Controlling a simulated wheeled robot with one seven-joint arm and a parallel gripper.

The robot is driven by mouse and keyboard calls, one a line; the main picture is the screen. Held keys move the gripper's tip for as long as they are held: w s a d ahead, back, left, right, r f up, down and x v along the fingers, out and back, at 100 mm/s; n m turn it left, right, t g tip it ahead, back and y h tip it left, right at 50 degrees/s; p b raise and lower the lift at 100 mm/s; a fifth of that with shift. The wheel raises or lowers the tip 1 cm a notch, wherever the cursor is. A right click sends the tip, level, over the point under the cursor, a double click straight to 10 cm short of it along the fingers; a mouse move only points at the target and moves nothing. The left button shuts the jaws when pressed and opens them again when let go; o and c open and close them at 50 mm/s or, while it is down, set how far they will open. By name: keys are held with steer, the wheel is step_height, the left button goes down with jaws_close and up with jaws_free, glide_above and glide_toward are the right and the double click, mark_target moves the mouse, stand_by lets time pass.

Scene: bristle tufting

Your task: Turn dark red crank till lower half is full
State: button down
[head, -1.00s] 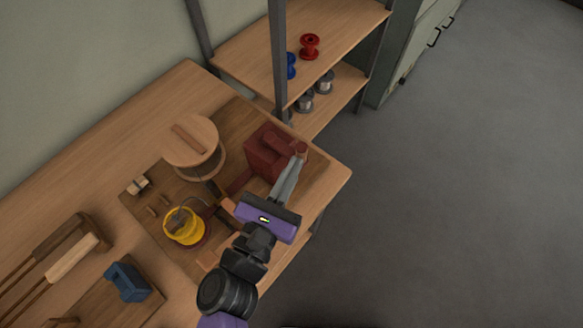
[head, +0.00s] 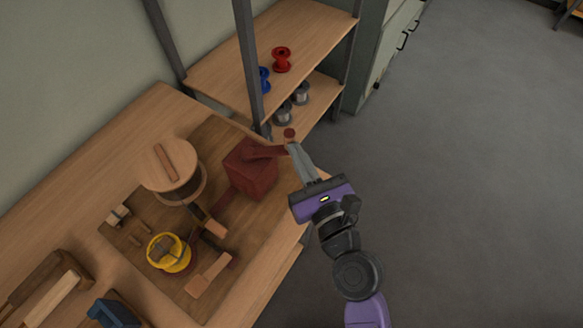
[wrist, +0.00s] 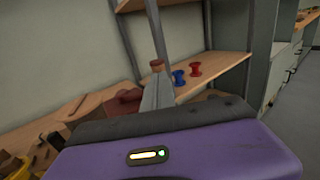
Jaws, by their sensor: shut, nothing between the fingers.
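The dark red crank's box (head: 250,168) stands on the wooden board near the table's right end. Its crank arm (head: 266,152) points right and ends in a knob (head: 289,133) out past the box; the knob also shows in the wrist view (wrist: 157,65). My gripper (head: 293,147) is shut and empty, its fingertips right at the knob; I cannot tell whether they touch it. Left of the box is a round wooden drum (head: 169,166) with a bar on top. A yellow pot (head: 169,253) stands nearer. No fill level can be made out.
Small wooden pieces (head: 120,215) and a tan-handled tool (head: 208,274) lie on the board. A blue tool (head: 113,312) is at the front left. A shelf (head: 245,65) with red, blue and grey spools stands behind. The floor at right is clear.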

steer(key=w+a+n+g+y+b, duration=0.1)
steer(key=w+a+n+g+y, duration=0.3)
steer(key=w+n+g+y, duration=0.2)
steer(key=w+a+n+g+y, duration=0.4)
steer(key=w+n+g+y, duration=0.2)
steer(key=w+n+g, duration=0.1)
steer(key=shift+w+g+b, duration=0.35)
steer(key=shift+w+g, duration=0.25)
steer(key=shift+g, duration=0.5)
steer(key=shift+f, duration=0.1)
steer(key=shift+d, duration=0.1)
